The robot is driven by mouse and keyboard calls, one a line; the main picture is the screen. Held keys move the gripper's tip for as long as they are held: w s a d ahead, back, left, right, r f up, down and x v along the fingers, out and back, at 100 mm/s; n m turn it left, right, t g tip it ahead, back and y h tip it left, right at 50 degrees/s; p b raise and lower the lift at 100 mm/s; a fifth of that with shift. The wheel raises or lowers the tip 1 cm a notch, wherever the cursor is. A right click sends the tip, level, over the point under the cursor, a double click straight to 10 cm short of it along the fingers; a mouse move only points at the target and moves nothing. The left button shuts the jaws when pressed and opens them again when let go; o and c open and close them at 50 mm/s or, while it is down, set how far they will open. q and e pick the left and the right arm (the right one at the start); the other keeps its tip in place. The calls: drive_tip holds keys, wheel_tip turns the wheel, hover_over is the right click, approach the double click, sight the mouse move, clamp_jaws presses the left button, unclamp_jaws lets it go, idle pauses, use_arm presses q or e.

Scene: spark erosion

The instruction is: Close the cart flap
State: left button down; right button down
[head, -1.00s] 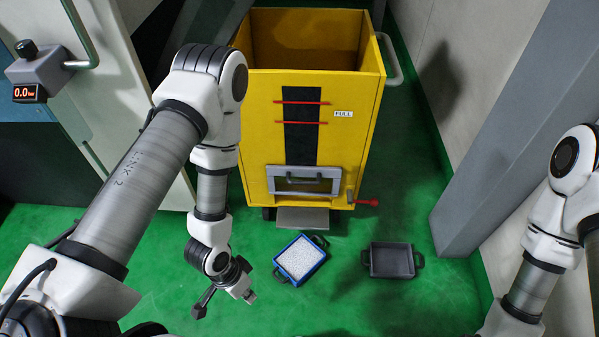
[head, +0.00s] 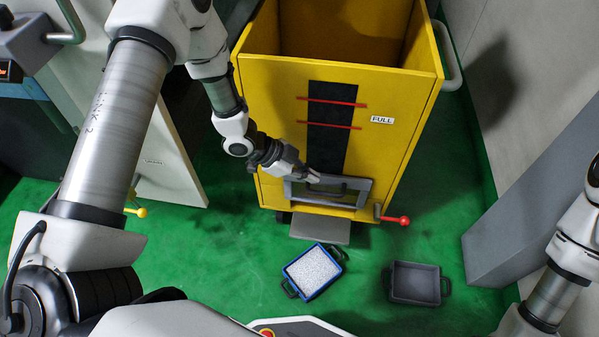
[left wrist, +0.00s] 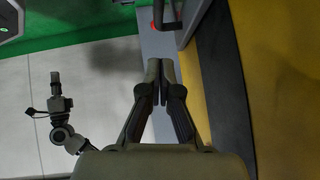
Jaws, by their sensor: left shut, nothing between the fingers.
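The yellow cart (head: 275,120) stands in the middle of the head view, open at the top. Its grey-framed flap (head: 362,192), with a dark handle, is low on the front; I cannot tell how far it is open. My left gripper (head: 314,175) is at the flap's upper edge, close to the handle. It is shut and empty, and shows shut in the left wrist view (left wrist: 160,80), over a grey surface beside the yellow front. I cannot tell whether it touches. My right arm is at the right edge of the head view, its gripper cut off there; it shows small in the left wrist view.
A red-knobbed lever (head: 404,221) sticks out right of the flap. A grey plate (head: 320,230) lies below it. A blue tray of white granules (head: 312,271) and an empty dark tray (head: 415,283) are on the green floor. A grey pillar (head: 535,205) stands at right.

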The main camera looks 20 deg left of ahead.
sight(330, 193)
use_arm(q)
drive_tip(key=f, duration=0.2)
drive_tip(key=w+d+f+b, duration=0.1)
drive_tip(key=f, duration=0.1)
drive_tip(key=d+f+b, duration=0.1)
drive_tip(key=shift+w+d+f, duration=0.2)
drive_tip(key=shift+w+f, duration=0.1)
drive_tip(key=shift+f, duration=0.1)
drive_tip(key=shift+w+f, duration=0.1)
drive_tip(key=shift+f, duration=0.3)
wheel_tip(330, 193, down, 10)
drive_tip(key=b, duration=0.4)
drive_tip(key=shift+r, duration=0.25)
